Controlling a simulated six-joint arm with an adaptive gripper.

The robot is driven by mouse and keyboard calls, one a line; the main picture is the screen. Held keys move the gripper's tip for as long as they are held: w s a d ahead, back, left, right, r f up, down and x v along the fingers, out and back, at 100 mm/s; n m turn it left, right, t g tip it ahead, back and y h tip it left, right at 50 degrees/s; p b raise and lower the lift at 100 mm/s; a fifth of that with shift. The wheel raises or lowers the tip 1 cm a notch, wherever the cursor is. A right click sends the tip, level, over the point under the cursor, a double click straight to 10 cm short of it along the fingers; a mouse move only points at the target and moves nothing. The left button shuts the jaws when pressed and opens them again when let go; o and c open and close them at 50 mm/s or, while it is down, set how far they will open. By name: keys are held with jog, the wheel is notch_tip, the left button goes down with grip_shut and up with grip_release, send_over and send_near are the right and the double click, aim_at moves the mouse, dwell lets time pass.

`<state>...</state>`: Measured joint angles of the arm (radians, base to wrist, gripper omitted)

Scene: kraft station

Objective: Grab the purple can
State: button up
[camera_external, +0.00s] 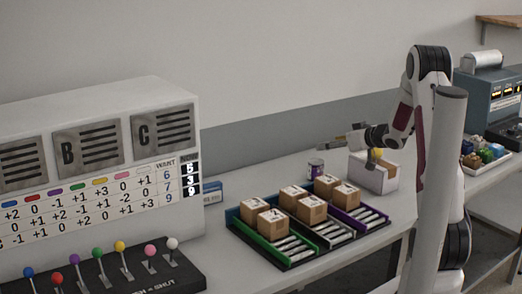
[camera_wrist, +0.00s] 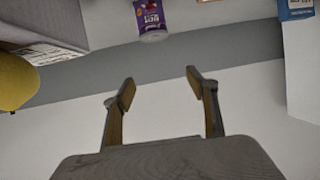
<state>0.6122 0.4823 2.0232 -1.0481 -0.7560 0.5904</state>
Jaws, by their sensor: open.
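The purple can (camera_external: 316,168) stands upright on the table behind the rack of cartons, with a purple and white label. In the wrist view the can (camera_wrist: 152,16) is at the top, cut off by the frame edge, beyond my fingertips and apart from them. My gripper (camera_external: 334,143) is above and slightly right of the can in the external view. In the wrist view my gripper (camera_wrist: 161,86) is open, with nothing between its two fingers.
A rack (camera_external: 277,259) of small cartons is in front of the can. A white open box (camera_external: 373,174) stands right of it. A blue box (camera_external: 212,193) and the lettered panel (camera_external: 150,115) are left. Something yellow (camera_wrist: 15,80) shows at the wrist view's left edge.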

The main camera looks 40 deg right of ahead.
aim_at(322, 166)
notch_tip(322, 166, down, 8)
jog(key=shift+f, duration=0.1)
jog(key=shift+w+f, duration=0.1)
jog(key=shift+w, duration=0.45)
dwell(0.4)
jog(key=shift+x, duration=3.15)
jog(key=shift+f, duration=0.1)
jog(key=c, duration=1.3)
